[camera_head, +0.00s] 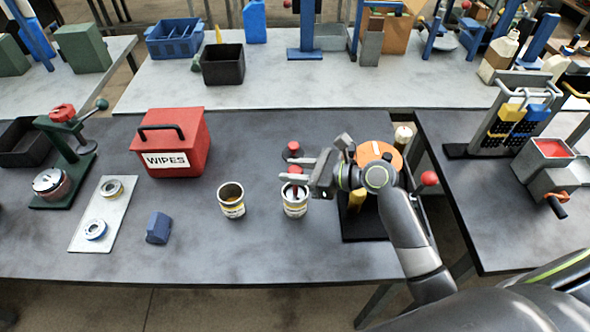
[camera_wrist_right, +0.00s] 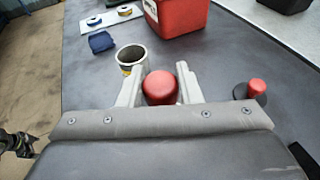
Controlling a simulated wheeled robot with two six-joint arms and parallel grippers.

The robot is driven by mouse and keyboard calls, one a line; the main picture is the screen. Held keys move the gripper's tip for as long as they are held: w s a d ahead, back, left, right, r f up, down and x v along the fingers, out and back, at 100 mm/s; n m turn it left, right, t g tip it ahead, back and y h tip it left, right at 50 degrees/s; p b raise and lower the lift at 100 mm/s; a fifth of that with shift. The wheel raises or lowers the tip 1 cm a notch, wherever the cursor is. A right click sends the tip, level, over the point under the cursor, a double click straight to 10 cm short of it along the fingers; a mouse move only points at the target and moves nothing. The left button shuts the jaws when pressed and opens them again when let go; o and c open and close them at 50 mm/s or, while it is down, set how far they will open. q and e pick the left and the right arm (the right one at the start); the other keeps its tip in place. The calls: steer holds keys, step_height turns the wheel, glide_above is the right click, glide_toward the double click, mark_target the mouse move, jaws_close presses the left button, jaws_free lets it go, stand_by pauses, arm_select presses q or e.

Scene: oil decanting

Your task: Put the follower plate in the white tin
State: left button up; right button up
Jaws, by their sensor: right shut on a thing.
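My right gripper (camera_head: 297,176) is shut on the red knob (camera_wrist_right: 160,88) of a follower plate, with a finger on each side of it in the right wrist view. In the head view the plate's red stem (camera_head: 294,188) reaches down into the mouth of the white tin (camera_head: 295,208), right below the gripper. The plate's disc is hidden, so its depth in the tin cannot be told. A second tin (camera_head: 231,203) with a yellow band stands to the left, apart; it also shows in the wrist view (camera_wrist_right: 129,58). My left gripper is not in view.
Another red-knobbed piece with a dark base (camera_wrist_right: 250,92) stands behind the gripper. The table front between block and tins is clear.

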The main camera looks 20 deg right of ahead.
steer(key=shift+f, duration=0.15)
steer(key=o, duration=1)
steer(key=shift+s+d, duration=0.1)
steer(key=shift+b+v, duration=0.7)
steer(key=shift+v, duration=5.25)
